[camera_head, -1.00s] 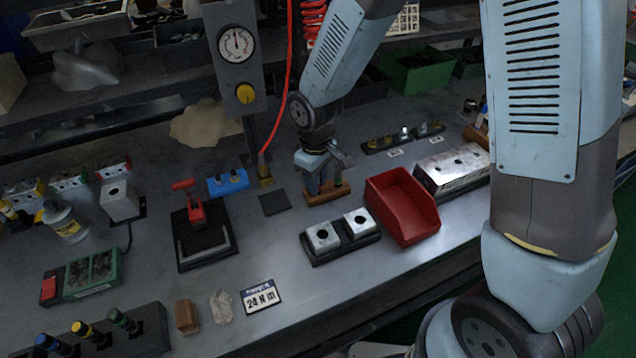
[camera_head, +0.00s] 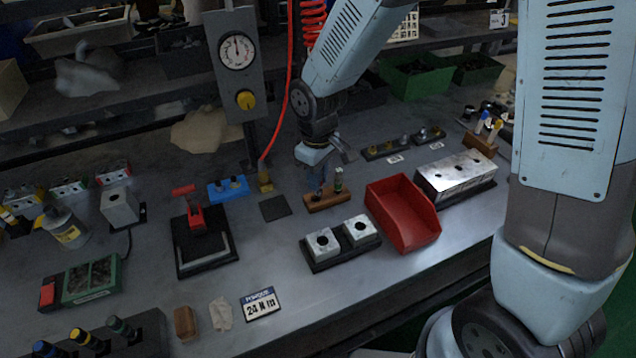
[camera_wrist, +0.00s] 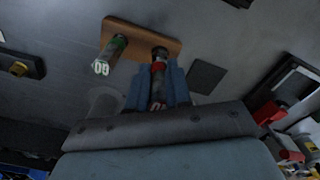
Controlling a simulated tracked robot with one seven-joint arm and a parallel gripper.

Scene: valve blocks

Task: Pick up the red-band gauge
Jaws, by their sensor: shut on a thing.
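The red-band gauge (camera_wrist: 158,72) is a dark cylinder with red markings, between the two blue fingers of my gripper (camera_wrist: 158,90) in the wrist view. My gripper (camera_head: 319,182) is shut on it above the wooden stand (camera_head: 325,202). In the head view the fingers mostly hide this gauge. I cannot tell whether its lower end is clear of the stand. A green-band gauge (camera_head: 338,181) stands upright at the stand's right end; it also shows in the wrist view (camera_wrist: 108,55), with light lettering on its end.
A double metal block (camera_head: 340,242) stands in front of the stand, and a red bin (camera_head: 402,212) to its right. A dark square pad (camera_head: 275,207) lies to the left. The red-handled fixture (camera_head: 203,235) is further left. A red hose hangs behind.

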